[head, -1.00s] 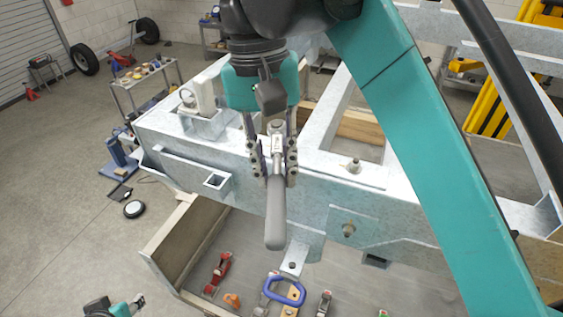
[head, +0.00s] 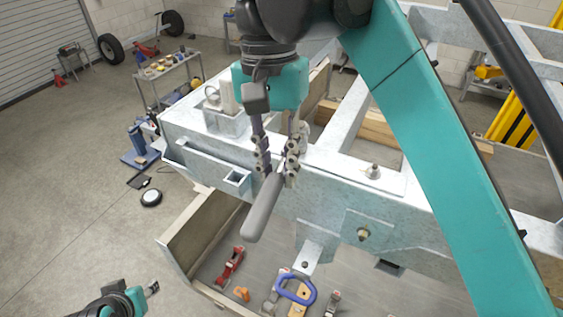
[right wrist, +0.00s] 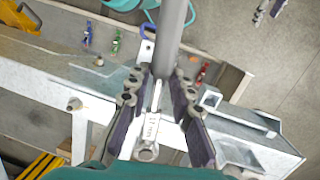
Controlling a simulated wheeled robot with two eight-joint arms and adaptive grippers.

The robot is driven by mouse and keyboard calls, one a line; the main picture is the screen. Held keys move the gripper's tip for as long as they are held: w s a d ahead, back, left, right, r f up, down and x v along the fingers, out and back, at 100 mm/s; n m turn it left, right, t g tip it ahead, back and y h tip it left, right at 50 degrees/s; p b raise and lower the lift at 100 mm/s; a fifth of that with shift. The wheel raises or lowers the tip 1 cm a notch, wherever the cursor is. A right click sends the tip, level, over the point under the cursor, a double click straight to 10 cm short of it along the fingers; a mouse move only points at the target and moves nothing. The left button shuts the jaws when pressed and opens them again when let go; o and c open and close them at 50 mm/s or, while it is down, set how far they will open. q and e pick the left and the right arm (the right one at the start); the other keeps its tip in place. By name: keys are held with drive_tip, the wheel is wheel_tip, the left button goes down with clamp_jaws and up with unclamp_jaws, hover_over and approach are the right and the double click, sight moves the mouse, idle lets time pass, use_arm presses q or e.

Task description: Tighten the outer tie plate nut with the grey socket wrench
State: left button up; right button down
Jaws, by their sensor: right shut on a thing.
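My right gripper (head: 278,172) is shut on the grey socket wrench (head: 263,208), with its fingers on either side of the shaft. The thick grey handle points down and left, past the beam's near edge. The wrench head (right wrist: 147,152) lies over the beam top in the right wrist view. Whatever is under the head is hidden, so I cannot tell if it sits on the outer tie plate nut. Another nut (head: 373,172) stands uncovered on the plate to the right. My left gripper (head: 152,288) is low at the left, away from the frame; its jaws are too small to judge.
The galvanised trailer frame (head: 330,205) spans the middle. A bolt (head: 363,234) projects from its side face. Below is a wooden-sided bed with a red tool (head: 230,265), a blue-handled item (head: 296,290) and other tools. Open floor and a cart (head: 170,75) lie left.

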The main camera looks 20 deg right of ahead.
drive_tip(key=shift+w+a+m+p, duration=0.4)
drive_tip(key=shift+w+a+m, duration=0.25)
drive_tip(key=shift+m, duration=0.25)
drive_tip(key=shift+s+d+n+p, duration=0.3)
drive_tip(key=shift+s+d+n, duration=0.65)
drive_tip(key=shift+n, duration=0.25)
drive_tip(key=s+d+n+h+p, duration=0.1)
drive_tip(key=s+d+n, duration=0.1)
drive_tip(key=d+n, duration=0.7)
drive_tip(key=shift+s+n+t+h+p, duration=0.15)
drive_tip(key=shift+n+t+h+p, duration=0.15)
drive_tip(key=shift+n+h, duration=0.15)
